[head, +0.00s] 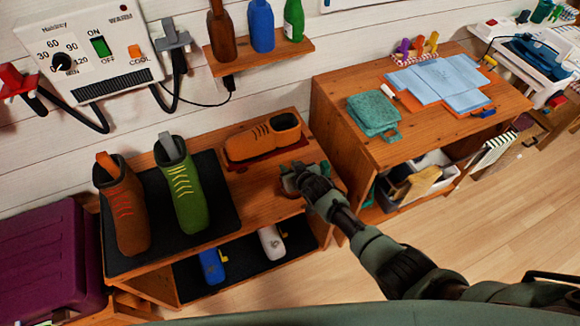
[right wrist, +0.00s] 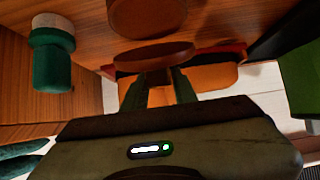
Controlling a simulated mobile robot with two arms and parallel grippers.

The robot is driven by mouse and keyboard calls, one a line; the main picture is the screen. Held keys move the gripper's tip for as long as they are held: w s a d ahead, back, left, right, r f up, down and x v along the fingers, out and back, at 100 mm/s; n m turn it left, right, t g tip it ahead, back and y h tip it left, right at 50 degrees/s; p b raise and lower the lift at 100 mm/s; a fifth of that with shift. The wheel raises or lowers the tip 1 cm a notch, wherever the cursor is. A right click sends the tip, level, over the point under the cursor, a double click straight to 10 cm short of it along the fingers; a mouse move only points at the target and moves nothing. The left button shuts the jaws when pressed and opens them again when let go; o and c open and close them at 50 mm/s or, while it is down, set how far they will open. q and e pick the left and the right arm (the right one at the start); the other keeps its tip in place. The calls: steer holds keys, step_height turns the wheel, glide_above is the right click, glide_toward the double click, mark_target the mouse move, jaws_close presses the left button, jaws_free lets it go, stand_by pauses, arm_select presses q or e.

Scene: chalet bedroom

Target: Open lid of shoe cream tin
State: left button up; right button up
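The shoe cream tin (right wrist: 140,17) is a round brown tin on the wooden bench top (head: 262,203), at the top edge of the right wrist view. Its brown disc-shaped lid (right wrist: 154,56) shows apart from it, nearly edge-on, at my right fingertips. My right gripper (right wrist: 160,78) appears shut on the lid, with a finger on each side of its middle; the exact contact is hard to see. In the head view my right gripper (head: 298,180) is over the bench's right end and mostly hides tin and lid. My left gripper is not in view.
An orange shoe (head: 262,137) lies on a red cloth behind the gripper. A green jar with a pale end (right wrist: 50,60) stands close beside the tin. Brown and green boots (head: 181,190) stand on a black mat at left. A wooden cabinet (head: 330,110) rises at right.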

steer(key=shift+o, duration=1.2)
steer(key=shift+r, duration=0.1)
steer(key=p+v, duration=0.1)
steer(key=v, duration=0.5)
steer(key=shift+s+d+r, duration=0.1)
steer(key=shift+s+r, duration=0.05)
steer(key=shift+s, duration=0.2)
steer(key=shift+s+d+r, duration=0.15)
steer(key=shift+s+r, duration=0.1)
steer(key=shift+s, duration=0.1)
